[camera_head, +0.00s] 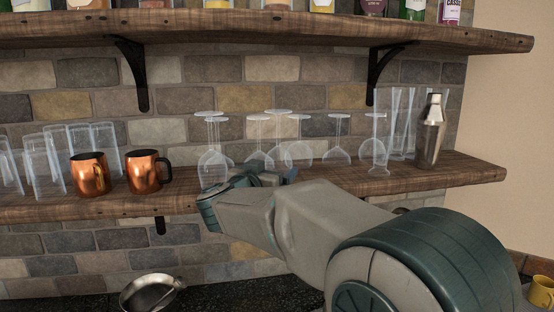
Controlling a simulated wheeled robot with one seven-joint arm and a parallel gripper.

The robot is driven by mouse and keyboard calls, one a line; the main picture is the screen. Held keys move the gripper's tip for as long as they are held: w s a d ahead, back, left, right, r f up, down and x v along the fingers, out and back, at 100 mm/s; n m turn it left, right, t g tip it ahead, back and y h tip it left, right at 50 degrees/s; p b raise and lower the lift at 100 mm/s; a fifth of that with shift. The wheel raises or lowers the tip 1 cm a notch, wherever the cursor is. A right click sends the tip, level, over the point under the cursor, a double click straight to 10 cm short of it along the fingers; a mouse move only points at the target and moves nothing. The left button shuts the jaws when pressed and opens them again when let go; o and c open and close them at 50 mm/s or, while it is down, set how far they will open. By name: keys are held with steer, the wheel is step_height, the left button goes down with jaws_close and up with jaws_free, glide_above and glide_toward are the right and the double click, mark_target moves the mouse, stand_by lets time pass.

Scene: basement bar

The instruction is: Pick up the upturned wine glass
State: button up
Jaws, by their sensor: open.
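Several clear upturned wine glasses stand on the lower wooden shelf (420,180), feet up and bowls down. One upturned wine glass (214,158) is at the left of the group, just behind my gripper. Others, such as this upturned wine glass (337,140), stand farther right. Which one the task means I cannot tell. My gripper (262,168) is at the shelf's front, at bowl height, in front of the middle glasses. My arm comes in from the lower right and hides parts of some bowls. The fingers are small and partly hidden; I see nothing held between them.
Two copper mugs (146,172) and several clear tumblers (48,165) stand to the left. A metal shaker (430,133) and tall clear glasses (397,122) stand to the right. An upper shelf (260,27) with bottles and black brackets (383,68) is overhead. A pan (150,291) lies below.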

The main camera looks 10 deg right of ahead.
mark_target(276, 150)
steer(key=p+x, duration=0.2)
steer(key=x, duration=0.4)
steer(key=shift+w+d, duration=0.2)
steer(key=shift+d, duration=0.05)
steer(key=shift+s, duration=0.15)
steer(key=shift+c, duration=0.2)
steer(key=c, duration=0.8)
steer(key=shift+c, duration=0.2)
step_height(276, 150, up, 4)
steer(key=shift+a, duration=0.1)
steer(key=s+d+r+b, duration=0.1)
steer(key=s+d+r, duration=0.5)
steer(key=d, duration=0.4)
steer(key=shift+r, duration=0.5)
